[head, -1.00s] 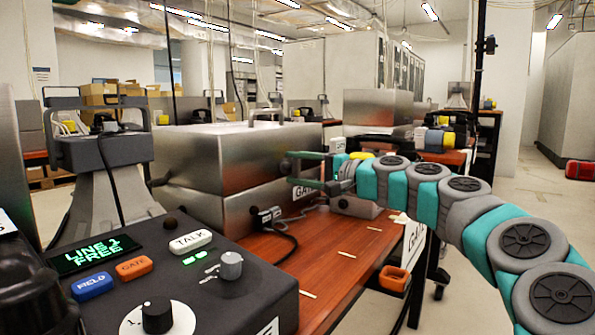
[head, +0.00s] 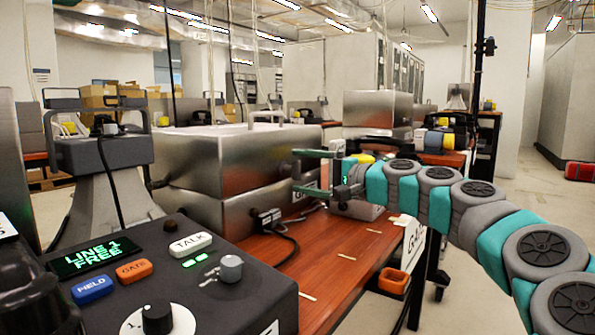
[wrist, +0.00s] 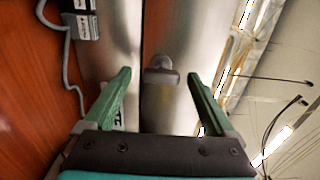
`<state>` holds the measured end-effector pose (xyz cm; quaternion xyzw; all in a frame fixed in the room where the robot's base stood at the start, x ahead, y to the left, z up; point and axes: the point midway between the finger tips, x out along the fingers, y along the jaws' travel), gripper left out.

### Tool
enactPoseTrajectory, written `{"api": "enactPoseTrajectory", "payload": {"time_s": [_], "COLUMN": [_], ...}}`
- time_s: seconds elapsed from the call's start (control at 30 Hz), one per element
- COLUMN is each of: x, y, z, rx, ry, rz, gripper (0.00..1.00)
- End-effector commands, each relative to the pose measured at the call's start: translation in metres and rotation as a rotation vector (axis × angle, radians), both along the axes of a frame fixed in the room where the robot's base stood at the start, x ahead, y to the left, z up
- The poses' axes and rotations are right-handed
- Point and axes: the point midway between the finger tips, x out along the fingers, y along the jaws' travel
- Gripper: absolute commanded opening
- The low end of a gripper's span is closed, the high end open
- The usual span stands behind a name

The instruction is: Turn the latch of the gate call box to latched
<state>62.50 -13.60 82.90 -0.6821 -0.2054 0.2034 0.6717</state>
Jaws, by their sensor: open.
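The gate call box (head: 220,168) is a brushed-metal box with a lid and a lower body, standing on the wooden table. In the wrist view its seam runs up the picture, and a small grey latch (wrist: 161,74) with a short bar sits beside the seam. The bar lies crosswise to the seam. My gripper (head: 300,172) is at the box's right end, open and empty. In the wrist view its green fingers (wrist: 157,80) stand either side of the latch, apart from it. The box's label is partly hidden by my gripper.
A black desk console (head: 170,280) with buttons and a knob fills the lower left. A grey connector with a cable (head: 268,222) is at the box's front. An orange holder (head: 393,280) hangs at the table's right edge. The wooden table top (head: 345,240) in front is mostly clear.

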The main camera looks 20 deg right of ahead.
Motion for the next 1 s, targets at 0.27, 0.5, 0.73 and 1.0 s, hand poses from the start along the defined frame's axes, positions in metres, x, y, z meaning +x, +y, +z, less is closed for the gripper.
{"api": "enactPoseTrajectory", "payload": {"time_s": [0.27, 0.5, 0.73, 1.0], "x": [-0.037, -0.049, -0.049, -0.049], "y": [-0.027, -0.032, -0.032, -0.032], "z": [0.002, 0.001, 0.001, 0.001], "rx": [0.001, 0.000, 0.000, 0.000], "ry": [-0.004, -0.002, -0.001, -0.001], "rz": [-0.006, 0.000, 0.000, 0.000], "gripper": [0.90, 0.90, 0.90, 0.90]}}
